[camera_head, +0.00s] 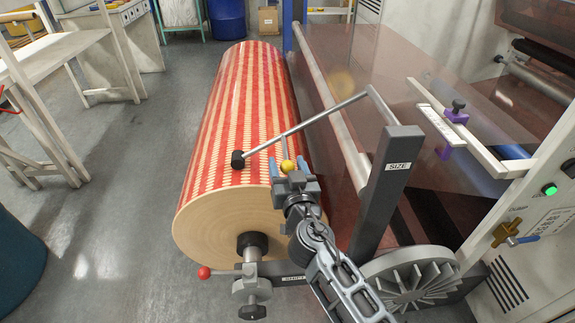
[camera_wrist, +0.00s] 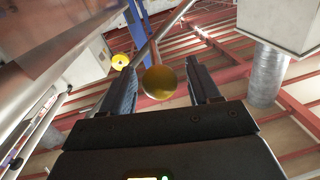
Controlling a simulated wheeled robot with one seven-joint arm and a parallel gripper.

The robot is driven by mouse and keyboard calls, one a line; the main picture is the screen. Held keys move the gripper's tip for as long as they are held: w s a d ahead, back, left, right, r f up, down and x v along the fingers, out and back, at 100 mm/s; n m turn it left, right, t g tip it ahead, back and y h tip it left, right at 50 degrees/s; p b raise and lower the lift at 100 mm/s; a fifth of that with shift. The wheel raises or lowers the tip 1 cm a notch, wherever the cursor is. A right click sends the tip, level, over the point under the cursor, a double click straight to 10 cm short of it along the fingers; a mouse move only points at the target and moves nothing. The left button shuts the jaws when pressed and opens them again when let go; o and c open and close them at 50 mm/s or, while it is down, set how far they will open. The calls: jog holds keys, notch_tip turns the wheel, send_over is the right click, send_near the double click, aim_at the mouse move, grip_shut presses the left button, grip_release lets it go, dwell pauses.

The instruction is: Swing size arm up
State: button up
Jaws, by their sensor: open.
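The size arm (camera_head: 318,119) is a thin grey bent rod running from the dark post labelled SIZE (camera_head: 385,190) to a black roller (camera_head: 238,160) at the top of the red and cream striped roll (camera_head: 235,110). A yellow ball knob (camera_head: 287,166) hangs below the rod; it also shows in the wrist view (camera_wrist: 158,83). My gripper (camera_head: 289,172) is open just below the rod, at the knob. In the wrist view the knob appears between the two spread fingers of my gripper (camera_wrist: 160,68); I cannot tell whether either touches it.
A red-knobbed lever (camera_head: 204,272) sits by the roll's shaft. A tinted transparent panel (camera_head: 390,80) and a white machine frame with a green button (camera_head: 550,189) stand to the right. A worktable (camera_head: 60,55) stands at left, with clear floor between it and the roll.

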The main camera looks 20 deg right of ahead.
jog(key=shift+c, duration=0.3)
grip_shut()
dwell(0.3)
